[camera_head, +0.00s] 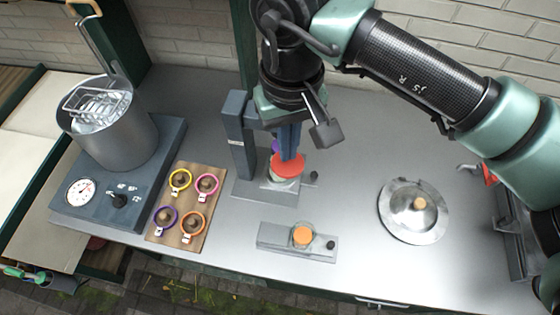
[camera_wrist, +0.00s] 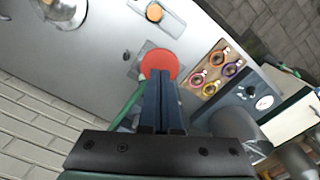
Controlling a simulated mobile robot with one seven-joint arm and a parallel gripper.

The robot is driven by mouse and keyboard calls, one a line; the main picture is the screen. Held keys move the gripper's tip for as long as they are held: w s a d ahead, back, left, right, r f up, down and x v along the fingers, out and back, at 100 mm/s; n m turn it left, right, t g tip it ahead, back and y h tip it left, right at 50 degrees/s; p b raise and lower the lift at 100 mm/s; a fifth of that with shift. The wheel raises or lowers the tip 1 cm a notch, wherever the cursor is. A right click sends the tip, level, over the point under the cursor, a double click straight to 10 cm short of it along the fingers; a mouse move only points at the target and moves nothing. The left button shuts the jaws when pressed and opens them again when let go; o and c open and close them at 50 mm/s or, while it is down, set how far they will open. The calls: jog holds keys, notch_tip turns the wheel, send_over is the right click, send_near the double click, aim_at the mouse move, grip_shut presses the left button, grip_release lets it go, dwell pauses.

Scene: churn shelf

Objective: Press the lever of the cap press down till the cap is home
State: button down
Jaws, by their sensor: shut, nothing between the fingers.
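The cap press has a slate-grey post (camera_head: 237,140) and a flat metal base (camera_head: 262,190) on the steel counter. A red round disc (camera_head: 289,169) sits over the base; it also shows in the wrist view (camera_wrist: 160,62). My gripper (camera_head: 290,155) points down with its blue fingers closed together, tips at or just above the disc; I cannot tell if they touch. The closed fingers also cover part of the disc in the wrist view (camera_wrist: 161,76). A green bar (camera_wrist: 124,111) runs beside the fingers. I cannot clearly make out the lever, and any cap under the disc is hidden.
A metal plate with an orange disc (camera_head: 303,236) lies in front of the press. A wooden board (camera_head: 190,225) with several coloured rings, and a pot (camera_head: 115,135) on a heater (camera_head: 95,200), stand left. A round metal lid (camera_head: 400,222) lies right.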

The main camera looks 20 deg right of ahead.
aim_at(287, 163)
jog(key=shift+f, duration=0.2)
jog(key=shift+f+b, duration=1.4)
jog(key=shift+b, duration=0.65)
jog(key=shift+f+b, duration=0.8)
jog(key=shift+b, duration=0.25)
jog(key=shift+s+f+b, duration=0.1)
jog(key=shift+f+b, duration=0.7)
jog(key=shift+b, duration=0.25)
jog(key=shift+f+b, duration=0.8)
jog(key=shift+b, duration=0.2)
